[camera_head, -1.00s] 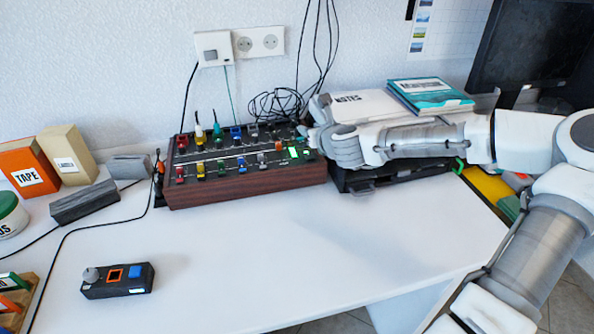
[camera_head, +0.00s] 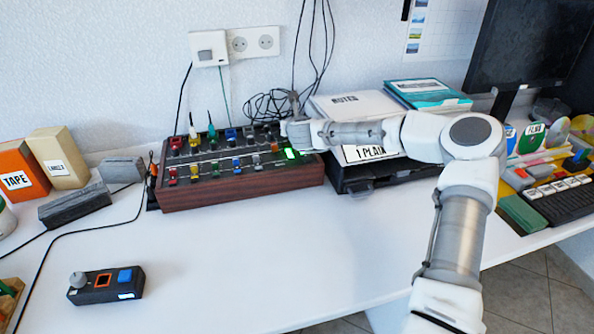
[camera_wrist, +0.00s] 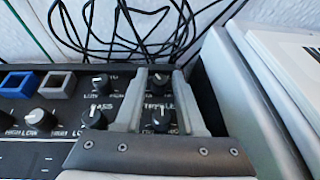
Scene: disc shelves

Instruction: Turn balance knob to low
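The control panel (camera_head: 240,195) with wooden sides stands at the back of the desk. It carries several coloured switches and, at its right end, black knobs with white pointer marks. My gripper (camera_wrist: 157,105) is over that right end, fingers apart. In the wrist view, an upper black knob (camera_wrist: 159,80) and a lower black knob (camera_wrist: 162,119) show between the fingers. Two more knobs (camera_wrist: 100,82) (camera_wrist: 95,118) lie left of the left finger. "BASS" and what seems to be "TREBLE" are readable; I cannot pick out a balance label. Contact with any knob cannot be told.
A pale binder stack (camera_head: 355,107) stands close right of the panel. Black cables (camera_head: 270,103) are coiled behind it. A small dark box (camera_head: 105,285) with a grey knob and blue button lies on the front left desk. The desk middle is clear.

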